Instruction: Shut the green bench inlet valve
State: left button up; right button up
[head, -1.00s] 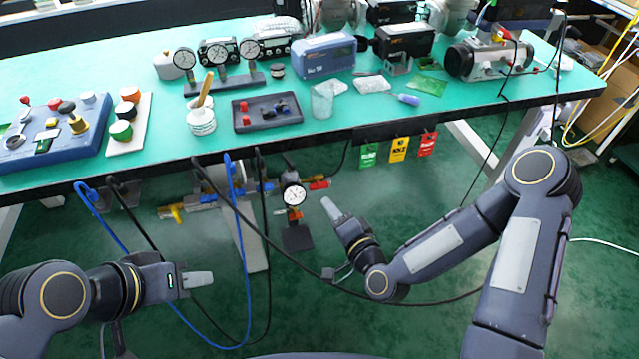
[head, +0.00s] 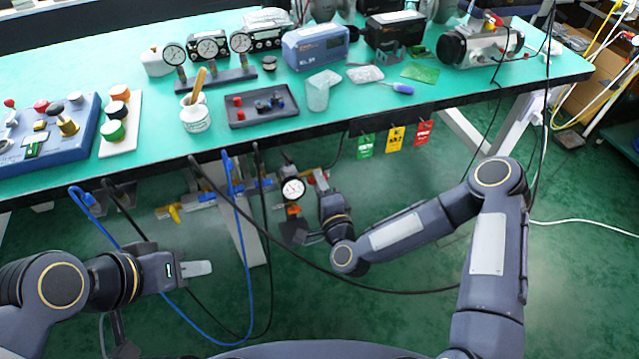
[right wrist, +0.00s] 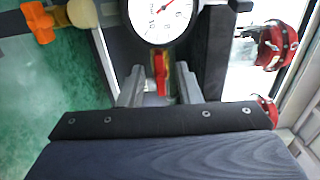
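The piping under the bench carries a round white gauge (head: 293,189), which shows large in the right wrist view (right wrist: 160,18). A red lever-like part (right wrist: 160,72) with a yellow-green strip beside it lies below the gauge. I cannot make out a clearly green valve handle. My right gripper (right wrist: 159,88) is open, its two fingers apart on either side of the red part in that view; contact is not visible. In the head view my right gripper (head: 325,186) is beside the gauge, its tips partly hidden. My left gripper (head: 196,268) hangs at the lower left, away from the piping.
A yellow handle (head: 172,211) sits at the piping's left end; an orange handle (right wrist: 38,22) shows in the wrist view. Blue hose (head: 243,270) and black cables hang before the piping. Green, yellow and red tags (head: 396,139) hang from the bench edge (head: 440,108).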

jog(key=shift+c, duration=0.3)
grip_shut()
jog(key=shift+n, duration=0.3)
jog(key=shift+f+n+b, duration=0.1)
jog(key=shift+n+b, duration=6.05)
jog(key=shift+n, duration=2.45)
